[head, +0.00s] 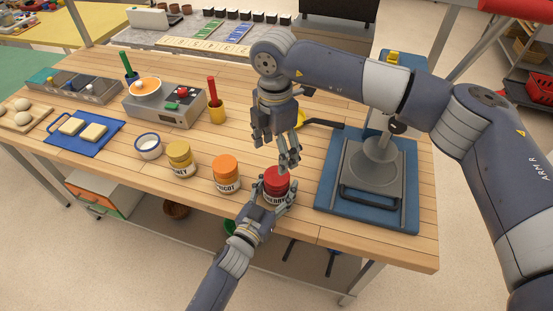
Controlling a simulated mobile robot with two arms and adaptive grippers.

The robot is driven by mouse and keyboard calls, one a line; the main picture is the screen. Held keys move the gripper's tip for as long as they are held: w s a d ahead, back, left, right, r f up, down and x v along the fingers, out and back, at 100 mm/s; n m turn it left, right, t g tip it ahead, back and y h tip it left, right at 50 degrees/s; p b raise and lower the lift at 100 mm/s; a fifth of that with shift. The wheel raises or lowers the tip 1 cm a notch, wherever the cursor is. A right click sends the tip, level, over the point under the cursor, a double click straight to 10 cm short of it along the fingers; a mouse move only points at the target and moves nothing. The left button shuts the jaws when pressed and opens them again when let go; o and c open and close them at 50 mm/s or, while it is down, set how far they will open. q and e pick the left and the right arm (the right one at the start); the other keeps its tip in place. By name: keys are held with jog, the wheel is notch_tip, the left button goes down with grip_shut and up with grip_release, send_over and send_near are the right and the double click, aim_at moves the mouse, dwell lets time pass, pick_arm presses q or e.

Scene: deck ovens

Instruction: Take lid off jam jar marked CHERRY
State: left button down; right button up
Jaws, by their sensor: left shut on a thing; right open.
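The cherry jam jar (276,199) stands upright near the front edge of the wooden table, with a red lid (276,177) on top. My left gripper (275,197) comes from below and is shut on the jar's body; its fingers hide part of the label. My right gripper (288,160) points down from above, open, with its fingertips just above or at the lid's far edge; I cannot tell if they touch it. An apricot jar (227,175) with an orange lid and another jar (181,160) with a yellow lid stand to the left.
A grey press on a blue board (408,212) stands close on the right. Clear wood shows between the jars and the scale.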

aim_at(277, 175)
jog(key=m, duration=0.5)
jog(key=shift+d, duration=0.1)
jog(key=shift+d+f+m, duration=0.1)
jog(key=shift+f+m, duration=0.15)
jog(key=shift+m, duration=0.25)
notch_tip(277, 175, down, 8)
jog(key=shift+r, duration=0.25)
